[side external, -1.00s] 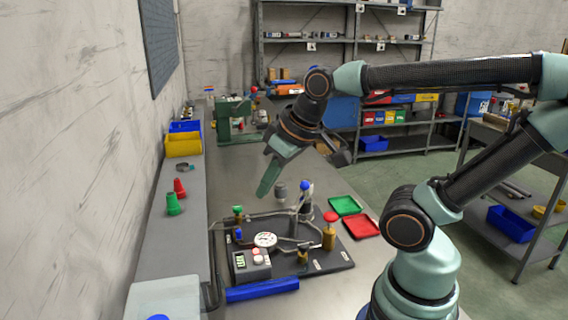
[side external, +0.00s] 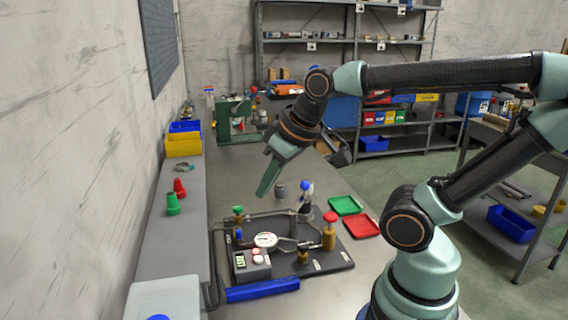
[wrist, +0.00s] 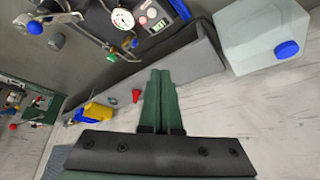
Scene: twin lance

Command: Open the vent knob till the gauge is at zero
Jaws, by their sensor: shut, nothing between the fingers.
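The gauge (side external: 265,240) is a round white dial on the dark rig plate; it also shows in the wrist view (wrist: 122,19). Its needle reading is too small to tell. The rig carries a green knob (side external: 238,210), a red knob (side external: 330,217), a blue knob (side external: 305,185) and a brass fitting (side external: 303,251). I cannot tell which knob is the vent. My gripper (side external: 262,194) is shut and empty, held above the far side of the rig and touching nothing. In the wrist view its green fingers (wrist: 160,75) lie together.
A control box (side external: 252,264) with red buttons and a blue bar (side external: 262,290) sit at the rig's near edge. Green (side external: 345,205) and red (side external: 362,227) trays lie to its right. Red (side external: 179,188) and green (side external: 172,204) cones stand on the left ledge. The bench behind the rig is mostly clear.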

